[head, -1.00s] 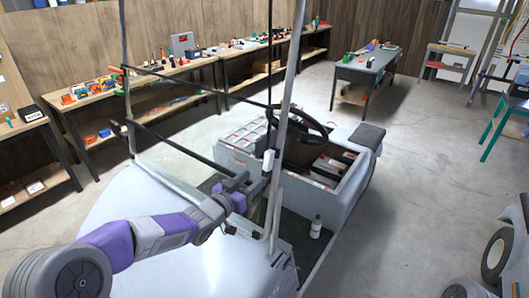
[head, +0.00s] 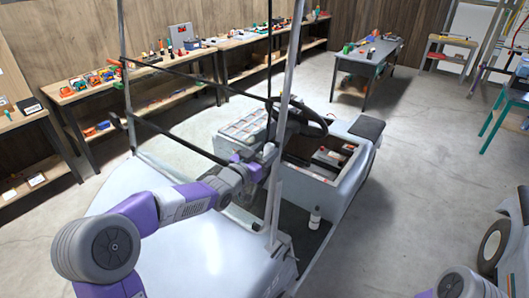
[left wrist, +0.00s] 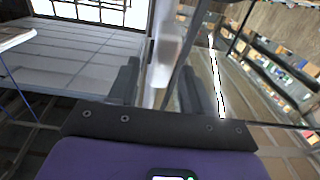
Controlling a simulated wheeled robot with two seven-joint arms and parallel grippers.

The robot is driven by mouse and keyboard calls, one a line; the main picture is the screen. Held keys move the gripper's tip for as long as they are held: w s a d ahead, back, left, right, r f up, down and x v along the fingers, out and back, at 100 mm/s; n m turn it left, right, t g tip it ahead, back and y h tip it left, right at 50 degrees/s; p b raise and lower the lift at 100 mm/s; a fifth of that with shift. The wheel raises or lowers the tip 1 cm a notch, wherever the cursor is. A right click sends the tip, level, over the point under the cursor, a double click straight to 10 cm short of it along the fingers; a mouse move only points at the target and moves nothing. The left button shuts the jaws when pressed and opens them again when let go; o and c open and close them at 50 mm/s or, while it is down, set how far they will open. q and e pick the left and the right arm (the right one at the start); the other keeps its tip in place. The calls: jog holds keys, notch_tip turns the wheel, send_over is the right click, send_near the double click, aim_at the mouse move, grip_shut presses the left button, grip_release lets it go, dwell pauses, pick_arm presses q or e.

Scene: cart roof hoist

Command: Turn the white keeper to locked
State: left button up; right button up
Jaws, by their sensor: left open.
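The white keeper (left wrist: 168,45) stands upright in the left wrist view, beside a grey metal post (left wrist: 192,45) of the cart's frame. My left gripper (left wrist: 158,90) is open, with one dark finger on each side of the keeper's line. I cannot tell whether either finger touches it. In the head view my left gripper (head: 267,153) is up against the cart's front post (head: 275,195) and largely covers the keeper there. My right gripper is out of view.
The cart's steering wheel (head: 300,122) is just behind the post. Dark bars (head: 180,140) cross the windscreen frame to the left. A white bottle (head: 315,215) stands on the cart floor. Workbenches (head: 150,75) line the back wall. Open floor lies to the right.

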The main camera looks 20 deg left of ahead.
pick_arm(q)
grip_shut()
